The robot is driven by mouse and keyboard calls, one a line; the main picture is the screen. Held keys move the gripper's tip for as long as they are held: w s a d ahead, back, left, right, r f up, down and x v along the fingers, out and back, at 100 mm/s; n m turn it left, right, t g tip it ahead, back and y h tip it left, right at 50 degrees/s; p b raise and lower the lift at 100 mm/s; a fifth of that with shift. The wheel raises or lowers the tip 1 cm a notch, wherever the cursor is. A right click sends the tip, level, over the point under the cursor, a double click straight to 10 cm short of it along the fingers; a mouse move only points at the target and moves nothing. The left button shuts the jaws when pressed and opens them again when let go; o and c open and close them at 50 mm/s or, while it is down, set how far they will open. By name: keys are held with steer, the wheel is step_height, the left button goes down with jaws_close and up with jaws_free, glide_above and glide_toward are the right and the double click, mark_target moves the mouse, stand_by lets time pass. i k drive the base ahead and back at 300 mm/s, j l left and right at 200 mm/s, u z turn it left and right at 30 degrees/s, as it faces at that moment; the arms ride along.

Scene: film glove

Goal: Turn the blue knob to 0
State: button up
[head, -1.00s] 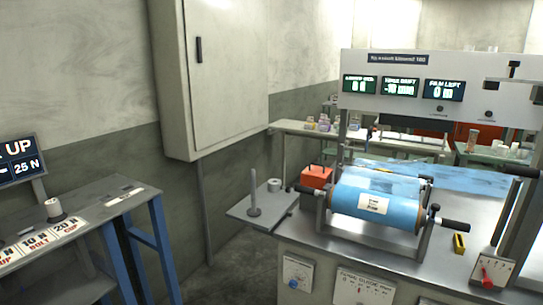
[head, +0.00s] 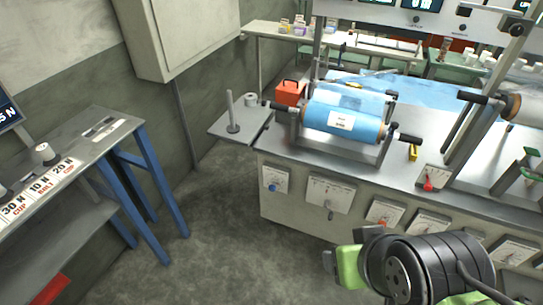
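The blue knob (head: 273,187) is small and sits on a white dial plate (head: 275,178) at the left end of the machine's front panel. Its dial marks are too small to read. My gripper (head: 335,262) is at the lower right of the head view, in front of the panel and clearly apart from the blue knob, to its right and lower in the picture. Its dark and green parts show, but its fingers are too unclear to tell open from shut.
Other dials run rightward along the panel, one with a grey lever (head: 330,212) and one with a red knob (head: 383,224). A shelf with an upright rod (head: 231,112) juts out above left. A blue-legged table (head: 95,150) stands at left. The floor between is clear.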

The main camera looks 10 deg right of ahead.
mark_target(272, 188)
steer(key=i+j+u, duration=0.2)
steer(key=u, duration=0.25)
steer(key=i+u, duration=0.6)
steer(key=u, duration=0.25)
steer(key=i+u, duration=0.3)
steer(key=u, duration=0.15)
